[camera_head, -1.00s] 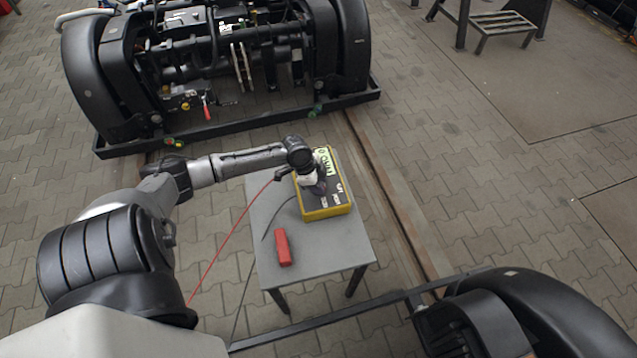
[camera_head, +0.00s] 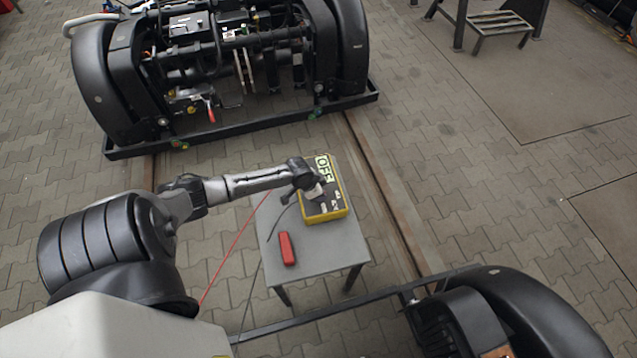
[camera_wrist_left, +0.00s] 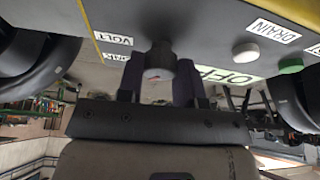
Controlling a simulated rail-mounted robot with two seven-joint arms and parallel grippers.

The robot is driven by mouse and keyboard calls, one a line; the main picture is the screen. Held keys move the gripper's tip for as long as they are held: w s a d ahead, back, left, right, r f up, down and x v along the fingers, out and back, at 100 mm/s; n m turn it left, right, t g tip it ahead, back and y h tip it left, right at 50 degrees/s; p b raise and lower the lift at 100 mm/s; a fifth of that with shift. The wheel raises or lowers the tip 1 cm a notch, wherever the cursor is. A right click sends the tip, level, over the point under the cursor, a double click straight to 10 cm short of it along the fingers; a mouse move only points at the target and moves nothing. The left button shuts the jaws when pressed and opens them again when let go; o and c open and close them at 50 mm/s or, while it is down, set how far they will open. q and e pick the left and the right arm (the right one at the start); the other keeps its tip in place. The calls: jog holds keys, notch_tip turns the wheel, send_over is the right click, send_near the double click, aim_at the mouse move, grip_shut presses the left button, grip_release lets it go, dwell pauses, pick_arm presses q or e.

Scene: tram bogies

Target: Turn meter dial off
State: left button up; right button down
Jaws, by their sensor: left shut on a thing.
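The meter (camera_head: 335,214) is a yellow-edged box with a dark face on a small grey table. Its pale green display (camera_head: 323,168) reads OFF. The display also shows in the left wrist view (camera_wrist_left: 228,76), where the dial (camera_wrist_left: 160,58) is a dark grey knob near a VOLT label. My left gripper (camera_wrist_left: 158,84) has its fingers on either side of the dial and is shut on it. In the head view my left gripper (camera_head: 314,194) is over the meter and hides the dial. My right gripper is not in view.
A red block-like object (camera_head: 287,249) lies on the grey table (camera_head: 325,258). Red and dark leads run from the table area. A tram bogie (camera_head: 240,70) stands behind, and black curved parts (camera_head: 530,310) fill the front right.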

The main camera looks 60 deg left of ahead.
pick_arm(q)
jog(key=n+p, duration=0.1)
jog(key=n+y+p, duration=0.1)
jog(key=p, duration=0.1)
jog(key=shift+d+r+n, duration=0.15)
jog(key=shift+r+n, duration=0.05)
jog(key=shift+n, duration=0.2)
jog(key=shift+f+n+p, duration=0.15)
jog(key=shift+n+p, duration=0.25)
jog(key=shift+p, duration=0.45)
jog(key=shift+y, duration=0.3)
jog(key=shift+f, duration=0.1)
jog(key=o, duration=0.9)
